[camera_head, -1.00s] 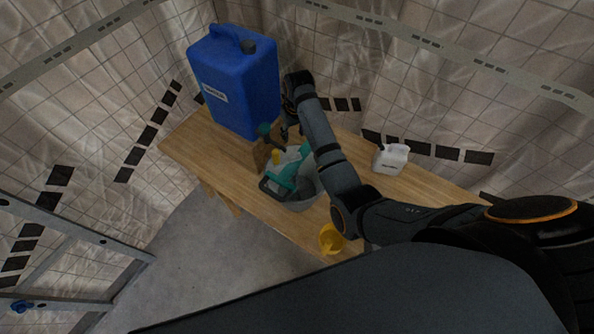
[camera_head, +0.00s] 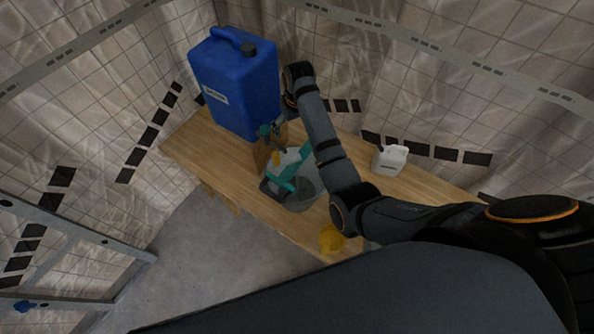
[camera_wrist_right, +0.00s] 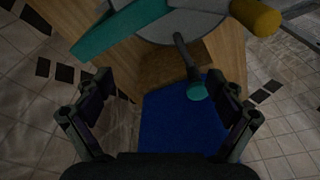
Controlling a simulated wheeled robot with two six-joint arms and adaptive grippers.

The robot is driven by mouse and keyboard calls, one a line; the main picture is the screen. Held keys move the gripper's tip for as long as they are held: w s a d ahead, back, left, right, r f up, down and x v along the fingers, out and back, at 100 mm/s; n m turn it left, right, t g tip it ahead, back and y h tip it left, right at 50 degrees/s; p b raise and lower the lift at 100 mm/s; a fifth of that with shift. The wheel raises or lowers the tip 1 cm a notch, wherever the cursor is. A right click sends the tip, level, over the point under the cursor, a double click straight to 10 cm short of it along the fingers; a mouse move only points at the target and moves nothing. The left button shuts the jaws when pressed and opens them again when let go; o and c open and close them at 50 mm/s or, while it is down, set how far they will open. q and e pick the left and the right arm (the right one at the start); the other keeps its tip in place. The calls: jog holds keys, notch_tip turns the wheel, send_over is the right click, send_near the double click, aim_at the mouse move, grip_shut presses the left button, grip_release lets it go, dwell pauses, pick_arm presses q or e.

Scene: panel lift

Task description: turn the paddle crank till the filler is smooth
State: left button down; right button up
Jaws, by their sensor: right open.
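A grey bucket (camera_head: 300,200) stands on the wooden bench with a teal bar (camera_head: 286,176) across its top. The bar also shows at the top of the right wrist view (camera_wrist_right: 122,27). The paddle crank ends in a round teal knob (camera_wrist_right: 196,91) on a dark stem, seen also in the head view (camera_head: 264,130). My right gripper (camera_wrist_right: 160,95) is open and empty. In the wrist view the knob appears between its fingers, closer to the right one; no contact shows. The filler's surface is mostly hidden. My left gripper is out of view.
A large blue canister (camera_head: 236,85) stands at the back left, close to the crank. A yellow cup (camera_head: 331,240) is at the bench's front edge. A small white container (camera_head: 389,160) is on the right. A yellow grip (camera_wrist_right: 256,15) sits at the bucket.

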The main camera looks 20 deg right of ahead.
jog(key=shift+r, duration=2.75)
